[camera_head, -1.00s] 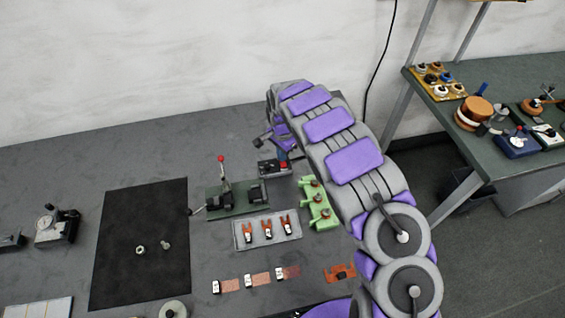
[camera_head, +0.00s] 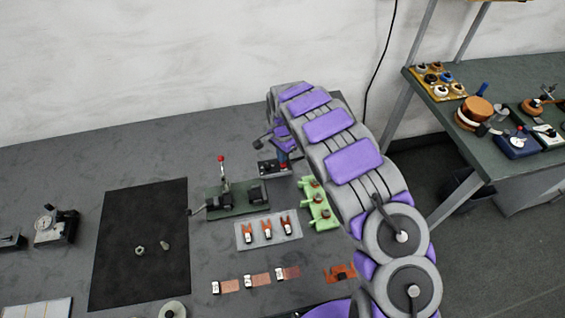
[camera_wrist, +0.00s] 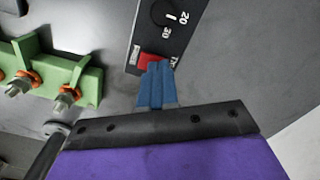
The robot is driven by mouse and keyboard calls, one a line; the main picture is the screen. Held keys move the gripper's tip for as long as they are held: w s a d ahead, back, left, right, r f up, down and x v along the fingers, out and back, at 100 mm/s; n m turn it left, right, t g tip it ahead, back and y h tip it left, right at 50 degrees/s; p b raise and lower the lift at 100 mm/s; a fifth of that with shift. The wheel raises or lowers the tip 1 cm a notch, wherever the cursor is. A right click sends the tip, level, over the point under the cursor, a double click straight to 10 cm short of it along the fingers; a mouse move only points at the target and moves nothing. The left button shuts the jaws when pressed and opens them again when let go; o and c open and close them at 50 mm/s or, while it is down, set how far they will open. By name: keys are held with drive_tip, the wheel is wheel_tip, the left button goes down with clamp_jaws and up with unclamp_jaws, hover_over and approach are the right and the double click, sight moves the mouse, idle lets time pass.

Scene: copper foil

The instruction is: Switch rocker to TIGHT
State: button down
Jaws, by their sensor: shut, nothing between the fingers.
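A small black control box (camera_head: 268,168) stands near the back of the grey table. In the wrist view its face (camera_wrist: 141,48) shows a dial with the numbers 20 and 30, and a red rocker (camera_wrist: 148,60). Lettering beside the rocker is partly hidden, so I cannot read its setting. My gripper (camera_wrist: 159,66) has blue fingers closed together and empty. The fingertips overlap the lower right part of the rocker in the wrist view; I cannot tell whether they touch it. In the head view my gripper (camera_head: 283,158) is over the box's right end.
A green fixture (camera_head: 318,203) with copper-coloured fittings stands in front of the box; it also shows at left in the wrist view (camera_wrist: 60,82). A green-based lever device (camera_head: 236,200) and a pale tray (camera_head: 268,230) with several small parts are nearby. A black mat (camera_head: 140,215) lies left.

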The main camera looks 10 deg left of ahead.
wheel_tip(320, 180, up, 7)
drive_tip(key=shift+f+p, duration=0.2)
drive_tip(key=shift+p, duration=0.6)
idle(0.4)
